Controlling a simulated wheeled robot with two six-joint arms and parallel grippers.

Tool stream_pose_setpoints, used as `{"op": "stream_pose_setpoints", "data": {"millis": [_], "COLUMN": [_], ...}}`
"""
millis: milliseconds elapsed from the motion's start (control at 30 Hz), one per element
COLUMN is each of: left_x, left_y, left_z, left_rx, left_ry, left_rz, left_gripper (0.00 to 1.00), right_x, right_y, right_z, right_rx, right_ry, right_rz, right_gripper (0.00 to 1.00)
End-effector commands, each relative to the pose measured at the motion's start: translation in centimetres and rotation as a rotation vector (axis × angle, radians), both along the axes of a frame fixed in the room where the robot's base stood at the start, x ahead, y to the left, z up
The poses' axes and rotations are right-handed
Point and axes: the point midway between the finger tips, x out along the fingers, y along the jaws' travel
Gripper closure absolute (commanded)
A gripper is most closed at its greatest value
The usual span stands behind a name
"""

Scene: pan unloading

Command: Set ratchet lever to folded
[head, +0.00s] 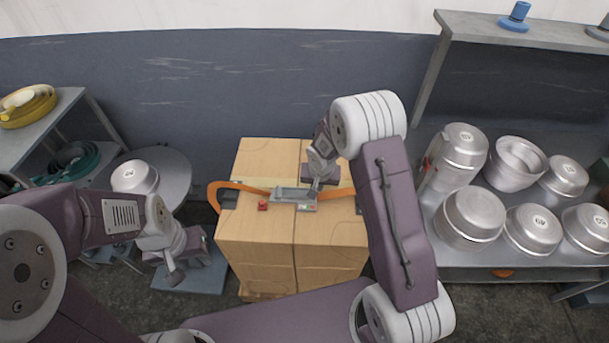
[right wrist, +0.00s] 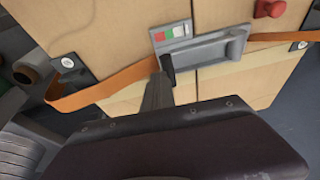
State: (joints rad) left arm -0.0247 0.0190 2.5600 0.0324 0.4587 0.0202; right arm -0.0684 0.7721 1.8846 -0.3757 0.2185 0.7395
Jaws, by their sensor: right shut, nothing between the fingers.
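The ratchet (head: 290,194), a grey metal fitting on an orange strap (head: 240,187), lies across the top of a stack of cardboard boxes (head: 262,230). In the right wrist view the ratchet (right wrist: 218,47) shows as a grey frame with a red and green label at one end. Whether its lever is raised or flat is unclear. My right gripper (head: 315,188) is shut and empty at the label end of the ratchet; its fingertips (right wrist: 167,68) appear close to or touching the frame. My left gripper (head: 174,273) hangs left of the boxes, away from the ratchet; its jaw opening is unclear.
A red knob (head: 263,206) sits beside the ratchet. Metal pots (head: 473,218) fill a shelf on the right. A lone pot (head: 134,177) stands on a round table at left. A rack with a yellow pan (head: 27,105) is at far left.

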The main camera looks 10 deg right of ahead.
Motion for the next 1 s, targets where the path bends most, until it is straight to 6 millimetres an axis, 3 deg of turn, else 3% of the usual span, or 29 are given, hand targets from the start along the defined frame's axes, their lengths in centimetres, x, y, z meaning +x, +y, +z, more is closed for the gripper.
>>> {"op": "stream_pose_setpoints", "data": {"millis": [300,433,633,1000], "left_x": [0.0,0.0,0.0,0.0], "left_y": [0.0,0.0,0.0,0.0], "left_z": [0.0,0.9,4.6,4.4], "left_rx": [0.000,0.000,0.000,0.000], "left_ry": [0.000,0.000,0.000,0.000], "left_rz": [0.000,0.000,0.000,0.000], "left_gripper": [0.62,0.62,0.62,0.62], "right_x": [0.0,0.1,0.4,-2.8], "right_y": [0.0,0.0,-0.3,-2.7], "right_z": [0.0,0.9,5.0,11.8], "right_rx": [0.000,0.000,0.001,0.000], "right_ry": [0.000,0.000,-0.001,-0.004], "right_rz": [0.000,-0.001,-0.001,-0.002], "right_gripper": [1.00,1.00,1.00,1.00]}}
